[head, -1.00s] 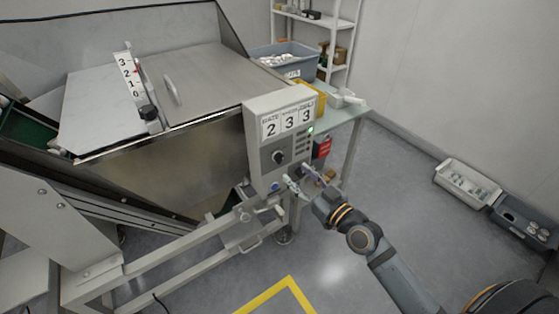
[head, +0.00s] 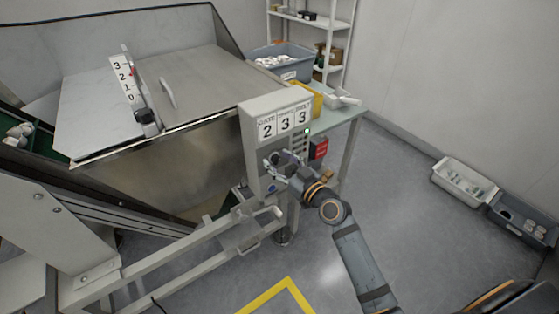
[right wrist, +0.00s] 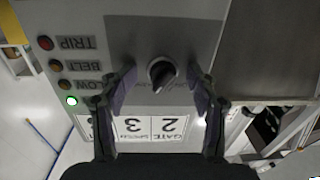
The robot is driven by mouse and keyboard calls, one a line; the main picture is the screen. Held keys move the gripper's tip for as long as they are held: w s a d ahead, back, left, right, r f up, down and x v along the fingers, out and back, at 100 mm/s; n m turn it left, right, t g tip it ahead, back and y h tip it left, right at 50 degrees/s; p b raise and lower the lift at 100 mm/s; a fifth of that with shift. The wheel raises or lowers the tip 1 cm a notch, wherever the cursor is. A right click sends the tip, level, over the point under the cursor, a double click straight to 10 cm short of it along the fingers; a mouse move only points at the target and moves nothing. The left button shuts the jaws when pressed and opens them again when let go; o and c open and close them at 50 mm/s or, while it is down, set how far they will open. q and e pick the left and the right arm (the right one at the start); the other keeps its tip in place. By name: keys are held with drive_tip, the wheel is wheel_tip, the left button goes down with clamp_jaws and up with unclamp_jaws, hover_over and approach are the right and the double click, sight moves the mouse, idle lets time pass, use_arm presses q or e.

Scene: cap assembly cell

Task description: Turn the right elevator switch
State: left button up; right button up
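The grey control box (head: 262,150) stands at the right end of the machine. My left gripper is not in view.
Number cards 2, 3, 3 (head: 284,123) are on the box. A green lamp (right wrist: 71,101) is lit beside the labels. A red box (head: 318,149) is at its right. A metal rail (head: 180,255) runs below. Grey bins (head: 525,220) lie on the right floor.

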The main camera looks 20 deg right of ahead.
drive_tip(key=shift+s+a+r, duration=0.1)
drive_tip(key=shift+r, duration=0.25)
drive_tip(key=c, duration=0.4)
drive_tip(key=shift+d, duration=0.2)
clamp_jaws()
drive_tip(key=o, duration=0.7)
unclamp_jaws()
drive_tip(key=shift+o, duration=0.7)
drive_tip(key=shift+w+a+f, duration=0.15)
drive_tip(key=shift+w+a, duration=0.05)
drive_tip(key=shift+w, duration=0.1)
drive_tip(key=shift+s+a+f, duration=0.1)
drive_tip(key=shift+f, duration=0.1)
